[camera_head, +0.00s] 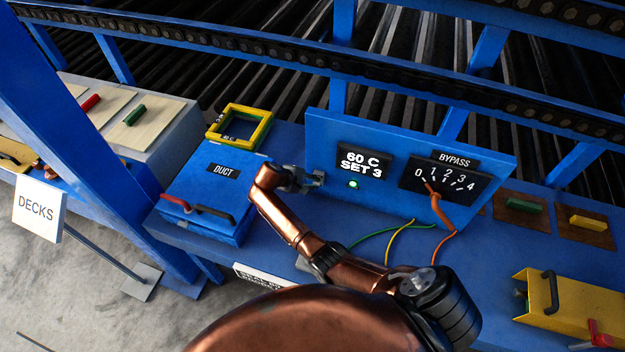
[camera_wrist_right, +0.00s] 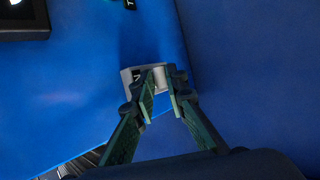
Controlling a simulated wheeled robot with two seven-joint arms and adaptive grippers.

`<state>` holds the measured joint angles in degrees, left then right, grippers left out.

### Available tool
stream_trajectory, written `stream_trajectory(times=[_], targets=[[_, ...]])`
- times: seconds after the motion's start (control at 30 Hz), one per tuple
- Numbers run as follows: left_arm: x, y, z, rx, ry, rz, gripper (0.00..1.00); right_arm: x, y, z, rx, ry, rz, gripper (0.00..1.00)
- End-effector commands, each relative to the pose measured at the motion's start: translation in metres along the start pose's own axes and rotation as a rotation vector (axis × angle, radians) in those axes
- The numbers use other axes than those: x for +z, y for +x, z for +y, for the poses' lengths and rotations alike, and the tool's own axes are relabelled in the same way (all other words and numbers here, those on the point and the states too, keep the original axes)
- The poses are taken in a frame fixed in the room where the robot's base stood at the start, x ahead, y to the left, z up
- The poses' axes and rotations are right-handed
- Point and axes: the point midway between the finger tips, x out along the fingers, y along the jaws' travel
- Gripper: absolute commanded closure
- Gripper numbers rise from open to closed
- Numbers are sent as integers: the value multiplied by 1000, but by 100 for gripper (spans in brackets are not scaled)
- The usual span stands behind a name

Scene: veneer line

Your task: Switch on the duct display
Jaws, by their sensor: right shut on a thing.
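The display (camera_head: 365,161) on the blue upright panel (camera_head: 322,137) is lit and reads "60 C SET 3". A small green lamp (camera_head: 354,184) glows below it. My right gripper (camera_head: 316,180) is at the panel's lower left. In the right wrist view my right gripper (camera_wrist_right: 160,94) is shut on a small light grey switch (camera_wrist_right: 131,76) on the blue surface. The fingertips hide part of this switch, so its setting cannot be told. The blue box labelled DUCT (camera_head: 205,203) stands left of the gripper, its lid closed. My left gripper is not in view.
The BYPASS dial (camera_head: 446,182) has an orange lever and sits right of the display. Wires (camera_head: 388,242) hang below the panel. A yellow frame (camera_head: 239,127) lies behind the box. A yellow case (camera_head: 578,303) stands at right, and a blue post (camera_head: 75,130) rises at left.

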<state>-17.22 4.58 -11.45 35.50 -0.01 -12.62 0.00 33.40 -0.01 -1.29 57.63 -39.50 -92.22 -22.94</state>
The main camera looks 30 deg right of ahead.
Motion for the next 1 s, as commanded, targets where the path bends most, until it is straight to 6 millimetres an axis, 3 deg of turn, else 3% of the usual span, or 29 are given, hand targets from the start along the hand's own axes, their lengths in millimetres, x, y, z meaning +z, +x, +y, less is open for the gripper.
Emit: stream_trajectory(times=[0.57,0.6,0.87,1.0], targets=[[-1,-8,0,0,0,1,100,4,5,-3,-46,-19,-12,100],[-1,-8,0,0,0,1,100,4,5,-3,-46,-18,-12,87],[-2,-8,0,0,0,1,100,2,2,-1,-40,-17,-6,69],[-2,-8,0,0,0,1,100,0,1,0,-37,-16,-3,69]])
